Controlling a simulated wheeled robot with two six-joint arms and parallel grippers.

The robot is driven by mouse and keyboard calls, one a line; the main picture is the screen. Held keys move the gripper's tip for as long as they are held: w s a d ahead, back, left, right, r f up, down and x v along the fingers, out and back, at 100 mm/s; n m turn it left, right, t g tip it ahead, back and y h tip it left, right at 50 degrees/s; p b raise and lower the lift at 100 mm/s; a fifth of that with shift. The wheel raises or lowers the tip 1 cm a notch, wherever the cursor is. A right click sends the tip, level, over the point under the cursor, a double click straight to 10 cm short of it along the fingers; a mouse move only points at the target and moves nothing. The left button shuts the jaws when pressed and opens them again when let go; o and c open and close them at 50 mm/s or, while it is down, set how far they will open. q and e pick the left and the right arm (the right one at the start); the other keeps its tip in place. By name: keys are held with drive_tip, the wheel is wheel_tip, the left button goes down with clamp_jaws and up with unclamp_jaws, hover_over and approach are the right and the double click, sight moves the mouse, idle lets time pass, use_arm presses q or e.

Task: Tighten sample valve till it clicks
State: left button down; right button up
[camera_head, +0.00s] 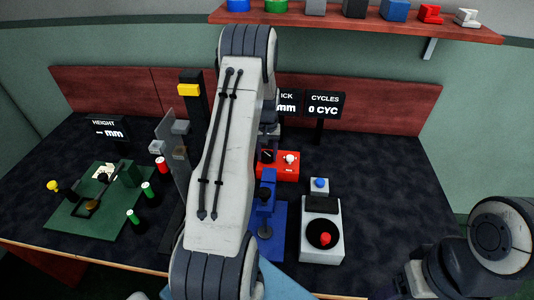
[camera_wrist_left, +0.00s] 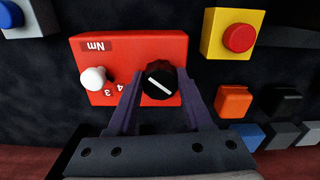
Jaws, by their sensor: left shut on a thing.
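A red box (camera_wrist_left: 125,52) marked "Nm" fills the middle of the left wrist view. It carries a black round dial (camera_wrist_left: 160,72) with a white pointer line, a white knob (camera_wrist_left: 94,78) and the numbers 3 and 4. My left gripper (camera_wrist_left: 160,86) is shut on the black dial, one finger on each side. In the head view the red box (camera_head: 283,174) stands at mid-table, with its white knob (camera_head: 291,158) on top. My left arm hides part of the box there. My right gripper is not in view. I cannot tell which part is the sample valve.
A blue fixture (camera_head: 268,215) and a white box with a red button (camera_head: 325,240) stand in front of the red box. A green board (camera_head: 75,215) lies at the left. Display signs (camera_head: 323,105) stand behind. The table's right side is clear.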

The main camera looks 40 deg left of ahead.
sight(267, 155)
use_arm(q)
drive_tip(key=shift+m, duration=1.1)
drive_tip(key=shift+c, duration=1.5)
unclamp_jaws()
wheel_tip(267, 155, up, 11)
drive_tip(key=shift+f+b, duration=0.2)
drive_tip(key=shift+b, duration=0.15)
